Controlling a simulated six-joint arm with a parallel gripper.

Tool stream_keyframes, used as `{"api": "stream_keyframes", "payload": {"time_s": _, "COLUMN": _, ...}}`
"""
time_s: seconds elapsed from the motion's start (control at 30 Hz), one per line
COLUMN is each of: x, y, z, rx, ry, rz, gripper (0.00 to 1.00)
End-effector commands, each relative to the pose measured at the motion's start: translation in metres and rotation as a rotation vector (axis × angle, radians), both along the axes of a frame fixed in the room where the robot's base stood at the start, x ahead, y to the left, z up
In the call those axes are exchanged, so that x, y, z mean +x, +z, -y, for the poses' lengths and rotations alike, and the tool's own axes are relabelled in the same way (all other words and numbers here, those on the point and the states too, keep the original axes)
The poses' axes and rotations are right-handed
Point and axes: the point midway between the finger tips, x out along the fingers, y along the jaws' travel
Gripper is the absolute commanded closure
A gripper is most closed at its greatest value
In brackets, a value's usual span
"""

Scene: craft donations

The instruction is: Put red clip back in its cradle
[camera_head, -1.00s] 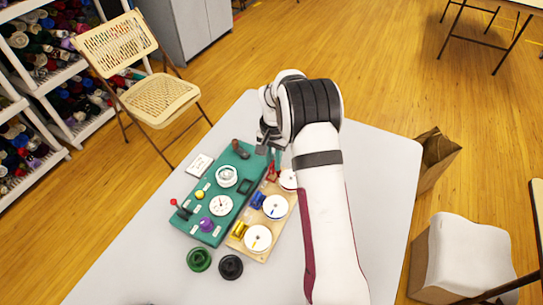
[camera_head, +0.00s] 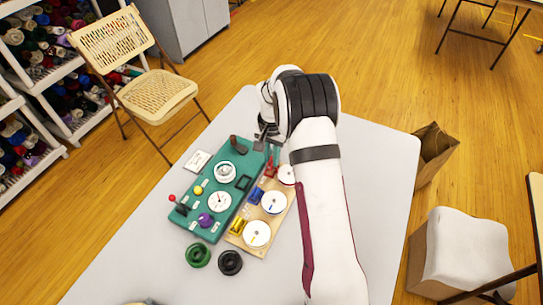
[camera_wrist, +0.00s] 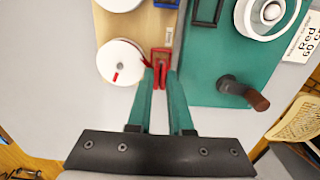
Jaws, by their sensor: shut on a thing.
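The red clip (camera_wrist: 161,56) is between my gripper's (camera_wrist: 160,76) teal fingertips in the wrist view, and the fingers are shut on it. It lies at the end of the wooden board (camera_wrist: 140,20), beside a white disc (camera_wrist: 121,62) with a red mark. The red clip also shows in the head view (camera_head: 270,170), just below my gripper (camera_head: 269,146). The fingers partly cover it. The cradle under it is not clearly visible, so I cannot tell whether the clip is fully seated.
A blue clip (camera_head: 257,195) and a yellow clip (camera_head: 236,227) sit on the wooden board by white discs. A teal panel (camera_head: 190,208) with knobs and a dark upright handle (camera_head: 238,145) adjoins it. Green (camera_head: 198,255) and black (camera_head: 230,263) rings lie in front. Table (camera_head: 375,190) is clear at right.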

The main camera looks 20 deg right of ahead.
Motion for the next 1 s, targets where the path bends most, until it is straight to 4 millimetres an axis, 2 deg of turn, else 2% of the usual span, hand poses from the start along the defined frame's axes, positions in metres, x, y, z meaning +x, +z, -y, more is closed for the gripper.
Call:
{"api": "stream_keyframes", "payload": {"time_s": 0.6, "x": 0.0, "y": -0.018, "z": 0.0, "rx": 0.0, "ry": 0.0, "rz": -0.001, "gripper": 1.0}}
{"api": "stream_keyframes", "payload": {"time_s": 0.83, "x": 0.0, "y": -0.019, "z": 0.0, "rx": 0.0, "ry": 0.0, "rz": 0.0, "gripper": 1.0}}
{"api": "stream_keyframes", "payload": {"time_s": 0.87, "x": 0.0, "y": -0.019, "z": 0.0, "rx": 0.0, "ry": 0.0, "rz": 0.0, "gripper": 0.8}}
{"api": "stream_keyframes", "payload": {"time_s": 1.0, "x": 0.0, "y": -0.019, "z": 0.0, "rx": 0.0, "ry": 0.0, "rz": 0.0, "gripper": 0.54}}
